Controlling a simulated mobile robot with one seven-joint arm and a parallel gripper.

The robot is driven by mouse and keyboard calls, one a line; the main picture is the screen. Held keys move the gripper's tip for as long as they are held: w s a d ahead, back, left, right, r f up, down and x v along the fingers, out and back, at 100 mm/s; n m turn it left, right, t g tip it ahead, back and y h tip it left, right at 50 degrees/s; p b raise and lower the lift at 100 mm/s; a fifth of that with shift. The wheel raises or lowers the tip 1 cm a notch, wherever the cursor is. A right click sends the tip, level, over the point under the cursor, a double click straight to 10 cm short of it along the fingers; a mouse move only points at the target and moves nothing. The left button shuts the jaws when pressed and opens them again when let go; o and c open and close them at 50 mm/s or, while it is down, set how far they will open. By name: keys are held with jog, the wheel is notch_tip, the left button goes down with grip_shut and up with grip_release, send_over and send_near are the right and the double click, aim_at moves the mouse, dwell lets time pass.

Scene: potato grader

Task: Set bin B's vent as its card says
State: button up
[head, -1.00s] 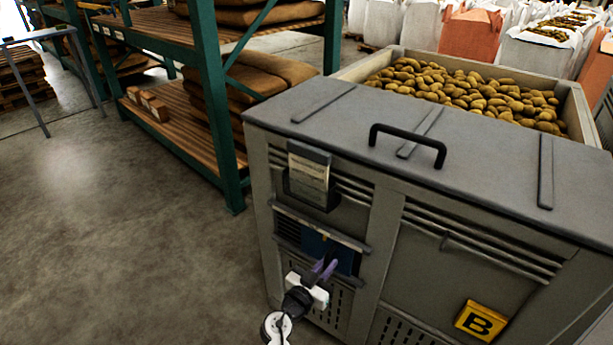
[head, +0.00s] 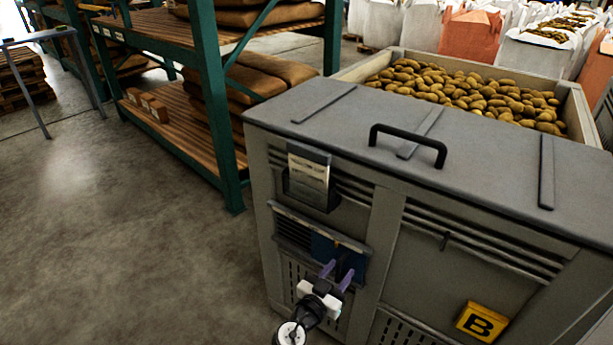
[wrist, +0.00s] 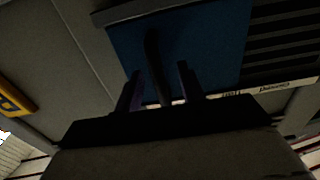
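Bin B's vent (head: 292,233) is a slatted opening low on the grey bin's front, with a blue sliding plate (head: 325,246) over its right part. The plate also shows in the wrist view (wrist: 215,45), with a dark upright tab (wrist: 154,62). My gripper (head: 338,274) is at the plate; its purple fingers (wrist: 160,90) stand apart on either side of the tab, with gaps visible. A strip below carries upside-down lettering, apparently "Closed" (wrist: 273,87), and a smaller unreadable mark. The card (head: 308,178) sits in a holder above the vent; its text is too small to read.
A yellow B plate (head: 481,321) is at the bin's lower right. The lid has a black handle (head: 408,146). Potatoes (head: 470,95) fill an open box behind. A green shelving rack (head: 212,95) stands to the left; the floor (head: 110,230) before it is clear.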

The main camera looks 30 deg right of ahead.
jog(key=o, duration=0.5)
